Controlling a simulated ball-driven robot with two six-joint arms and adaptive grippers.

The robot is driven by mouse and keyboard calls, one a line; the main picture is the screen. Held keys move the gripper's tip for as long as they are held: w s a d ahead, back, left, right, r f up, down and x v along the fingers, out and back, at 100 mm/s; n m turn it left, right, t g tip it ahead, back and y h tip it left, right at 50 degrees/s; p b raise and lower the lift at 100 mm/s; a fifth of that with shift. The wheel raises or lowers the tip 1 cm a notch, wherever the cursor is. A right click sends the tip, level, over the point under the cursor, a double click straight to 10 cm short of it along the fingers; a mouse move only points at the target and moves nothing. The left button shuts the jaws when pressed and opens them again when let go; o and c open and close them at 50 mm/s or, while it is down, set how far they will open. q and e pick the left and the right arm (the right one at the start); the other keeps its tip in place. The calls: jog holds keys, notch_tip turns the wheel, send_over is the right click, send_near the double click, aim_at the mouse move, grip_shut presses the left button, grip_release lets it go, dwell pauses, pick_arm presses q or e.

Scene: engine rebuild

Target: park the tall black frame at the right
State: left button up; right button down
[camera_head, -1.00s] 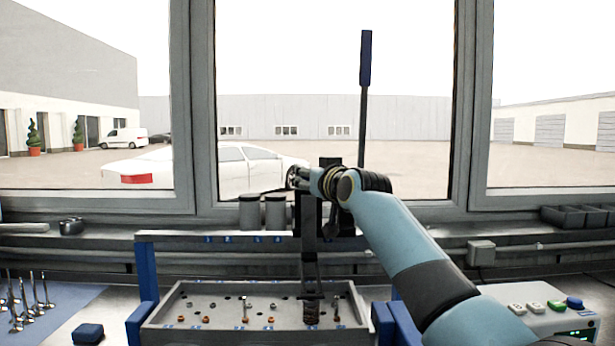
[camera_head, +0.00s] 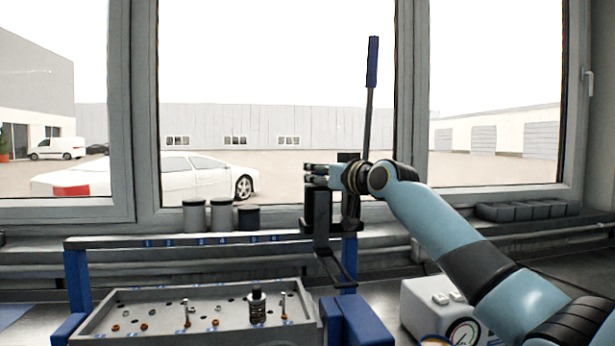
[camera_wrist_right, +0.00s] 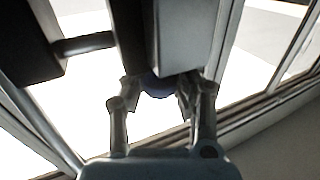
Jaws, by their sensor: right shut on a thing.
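The tall black frame (camera_head: 321,215) hangs upright in front of the window in the head view. A long lever with a blue handle (camera_head: 372,62) rises from it, and a thin black fork (camera_head: 342,270) forms its lower end. My right gripper (camera_head: 318,174) is shut on the upper part of the frame. The fork is above the right end of the grey tray (camera_head: 130,333) and near the blue block (camera_head: 357,322); the gap below it is hard to judge. The right wrist view shows dark frame parts (camera_wrist_right: 117,35) close to the fingers (camera_wrist_right: 160,100). My left gripper is out of view.
A dark spring assembly (camera_head: 257,304) stands in the tray among several small parts. A blue-posted rail (camera_head: 120,243) runs behind it. A white box with a gauge (camera_head: 432,298) stands to the right. Cans (camera_head: 222,215) and a grey bin row (camera_head: 525,211) line the sill.

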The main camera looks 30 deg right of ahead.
jog(key=shift+f, duration=0.4)
jog(key=c, duration=1.5)
grip_release()
jog(key=shift+s+d, duration=0.1)
jog(key=o, duration=0.5)
jog(key=shift+s+d+r, duration=0.25)
jog(key=shift+s, duration=0.05)
jog(key=shift+w, duration=0.1)
jog(key=shift+a, duration=0.1)
jog(key=s+d, duration=0.1)
jog(key=s, duration=1)
jog(key=shift+s+d, duration=0.15)
jog(key=shift+s, duration=0.25)
